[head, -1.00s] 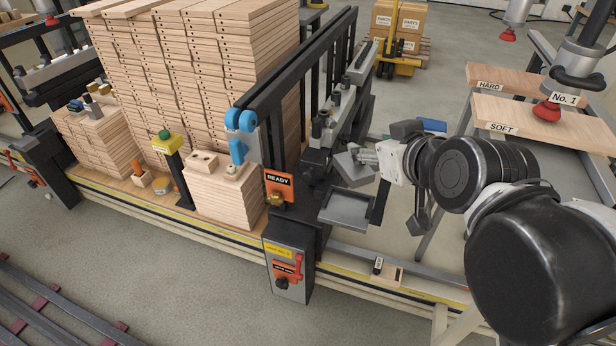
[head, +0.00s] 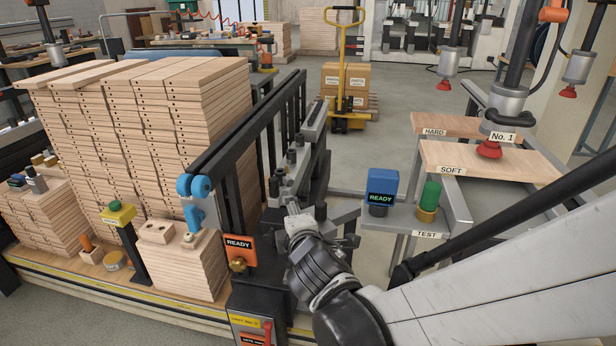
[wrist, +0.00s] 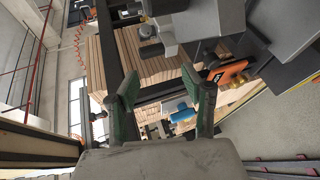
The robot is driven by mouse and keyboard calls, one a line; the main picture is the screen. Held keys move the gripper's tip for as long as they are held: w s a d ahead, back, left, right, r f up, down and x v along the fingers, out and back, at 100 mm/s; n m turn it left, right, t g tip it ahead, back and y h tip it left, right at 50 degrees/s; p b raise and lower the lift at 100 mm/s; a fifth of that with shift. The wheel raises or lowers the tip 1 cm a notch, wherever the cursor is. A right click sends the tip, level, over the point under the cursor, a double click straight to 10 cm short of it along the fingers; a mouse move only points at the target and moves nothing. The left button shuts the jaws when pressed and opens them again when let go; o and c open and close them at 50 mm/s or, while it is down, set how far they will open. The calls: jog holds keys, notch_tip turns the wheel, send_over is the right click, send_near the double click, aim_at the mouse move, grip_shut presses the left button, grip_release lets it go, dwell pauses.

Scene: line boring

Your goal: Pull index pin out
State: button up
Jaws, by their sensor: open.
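No part is labelled as the index pin, and I cannot tell for sure which one it is. A brass knob (head: 238,264) sits below an orange READY sign (head: 240,245) on the front of the dark machine. In the wrist view the orange sign (wrist: 230,72) is to the right of the fingers, with brass parts beside it. My gripper (head: 293,208) is beside the machine's upper side, right of the sign and apart from the knob. In the wrist view its two dark green fingers (wrist: 161,80) stand wide apart with nothing between them.
A dark inclined frame (head: 245,130) with grey blocks stands close to my gripper. Tall board stacks (head: 150,130) fill the left. A blue READY box (head: 382,187) and a green cylinder (head: 430,195) stand on the TEST shelf at right.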

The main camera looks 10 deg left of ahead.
notch_tip(320, 180, down, 3)
jog(key=a+n, duration=0.2)
jog(key=n, duration=0.1)
jog(key=n+h+b, duration=0.2)
jog(key=n, duration=0.2)
send_near(268, 239)
jog(key=shift+t, duration=0.4)
jog(key=x, duration=0.3)
jog(key=b+x, duration=0.1)
jog(key=x, duration=0.7)
jog(key=shift+s+f, duration=0.1)
jog(key=shift+f, duration=0.3)
jog(key=shift+c, duration=0.3)
grip_shut()
jog(key=shift+a, duration=0.1)
